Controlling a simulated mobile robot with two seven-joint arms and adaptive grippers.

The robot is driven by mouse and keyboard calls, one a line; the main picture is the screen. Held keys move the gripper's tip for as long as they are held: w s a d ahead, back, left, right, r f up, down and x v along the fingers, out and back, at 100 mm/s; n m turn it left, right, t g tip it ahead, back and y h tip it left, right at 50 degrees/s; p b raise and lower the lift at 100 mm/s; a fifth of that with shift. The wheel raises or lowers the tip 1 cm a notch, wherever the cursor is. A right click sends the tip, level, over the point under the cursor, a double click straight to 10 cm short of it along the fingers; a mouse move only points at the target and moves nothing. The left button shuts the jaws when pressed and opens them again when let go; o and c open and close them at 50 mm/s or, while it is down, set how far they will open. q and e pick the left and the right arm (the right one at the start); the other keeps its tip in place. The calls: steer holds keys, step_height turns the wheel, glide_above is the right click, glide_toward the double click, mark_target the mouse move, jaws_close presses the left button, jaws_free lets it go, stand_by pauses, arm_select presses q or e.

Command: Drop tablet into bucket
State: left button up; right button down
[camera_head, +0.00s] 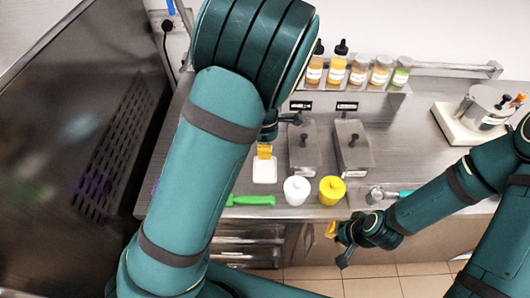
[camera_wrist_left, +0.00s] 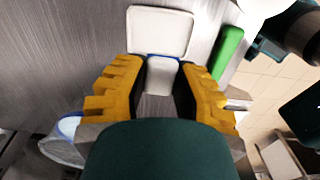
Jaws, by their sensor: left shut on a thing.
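My left gripper (camera_wrist_left: 158,82) is shut on a small white piece (camera_wrist_left: 162,76), seemingly the tablet, held between its yellow finger pads. In the head view my left gripper (camera_head: 264,151) is partly hidden by my arm, just behind a white square open tub (camera_head: 264,172). The tub, perhaps the bucket, also shows in the left wrist view (camera_wrist_left: 160,28), beyond the fingertips. My right gripper (camera_head: 338,241) hangs in front of the counter's front edge, away from these things. I cannot tell whether its fingers are apart.
A white jar (camera_head: 297,191) and a yellow jar (camera_head: 331,190) stand right of the tub. A green-handled tool (camera_head: 252,200) lies near the edge. Metal lidded bins (camera_head: 352,146) stand behind the jars. Several bottles (camera_head: 337,66) line the shelf. A scale (camera_head: 466,125) stands right.

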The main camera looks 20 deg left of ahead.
arm_select(q)
steer(key=shift+r, duration=0.1)
steer(key=w+a+r+p, duration=0.25)
steer(key=a+r, duration=0.45)
steer(key=a, duration=0.5)
steer(key=w+a+r+p, duration=0.25)
steer(key=a+r, duration=0.45)
steer(key=a, duration=0.5)
step_height(320, 180, down, 6)
steer(key=w+b, duration=0.1)
steer(key=b, duration=0.2)
steer(key=shift+d+f, duration=0.2)
steer(key=shift+d, duration=0.05)
steer(key=o, duration=0.9)
steer(key=shift+o, duration=0.2)
steer(key=shift+r, duration=0.15)
